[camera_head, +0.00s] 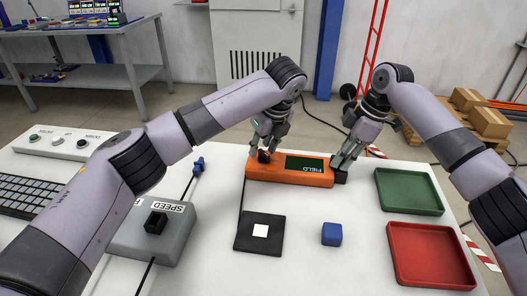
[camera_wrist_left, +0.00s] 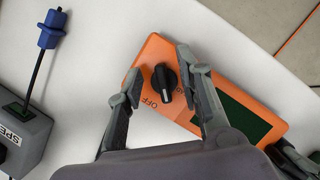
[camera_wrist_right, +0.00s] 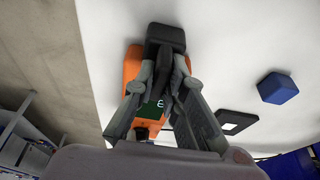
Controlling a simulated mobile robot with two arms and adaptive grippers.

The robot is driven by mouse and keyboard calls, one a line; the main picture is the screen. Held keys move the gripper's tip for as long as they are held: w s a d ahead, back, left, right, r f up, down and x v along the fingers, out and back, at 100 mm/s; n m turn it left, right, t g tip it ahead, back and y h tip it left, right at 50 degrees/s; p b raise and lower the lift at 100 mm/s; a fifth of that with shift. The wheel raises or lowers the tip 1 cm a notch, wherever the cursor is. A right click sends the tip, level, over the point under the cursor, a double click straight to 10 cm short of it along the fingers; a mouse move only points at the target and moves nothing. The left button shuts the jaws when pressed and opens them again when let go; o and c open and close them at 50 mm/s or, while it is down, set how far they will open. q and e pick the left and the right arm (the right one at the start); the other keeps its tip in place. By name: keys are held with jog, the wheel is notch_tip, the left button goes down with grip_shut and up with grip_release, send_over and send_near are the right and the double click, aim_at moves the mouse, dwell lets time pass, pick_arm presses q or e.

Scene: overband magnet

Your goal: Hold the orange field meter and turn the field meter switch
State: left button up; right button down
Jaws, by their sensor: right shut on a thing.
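The orange field meter (camera_head: 290,182) lies on the white table, with a dark green screen marked FIELD and a black end block (camera_head: 341,175) at its right. Its black switch knob (camera_wrist_left: 164,82) stands near the other end, with OFF printed beside it in the left wrist view. My left gripper (camera_head: 264,150) is over the knob. In the left wrist view its open fingers (camera_wrist_left: 161,72) are on either side of the knob, with visible gaps. My right gripper (camera_head: 346,161) is shut on the meter's black end; the right wrist view (camera_wrist_right: 168,75) shows this too.
A grey SPEED box (camera_head: 150,238) with a black knob stands at left, near a blue plug (camera_head: 198,165). A black pad (camera_head: 259,247) with a white square, a blue cube (camera_head: 332,234), a green tray (camera_head: 409,209) and a red tray (camera_head: 430,277) are in front.

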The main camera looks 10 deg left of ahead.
pick_arm(q)
jog(key=v, duration=1.2)
jog(key=shift+f, duration=0.1)
jog(key=shift+c, duration=0.6)
jog(key=shift+w+a+f+t+y, duration=0.45)
jog(key=shift+w+a+f, duration=0.05)
jog(key=shift+f, duration=1.4)
jog(key=shift+w+a+f+t+y, duration=0.45)
jog(key=shift+f+t+y, duration=0.05)
jog(key=shift+f, duration=1.35)
jog(key=shift+w+a+f+t+y, duration=0.45)
jog(key=shift+w+a+f, duration=0.05)
jog(key=shift+f, duration=1.4)
jog(key=shift+c, duration=0.5)
grip_shut()
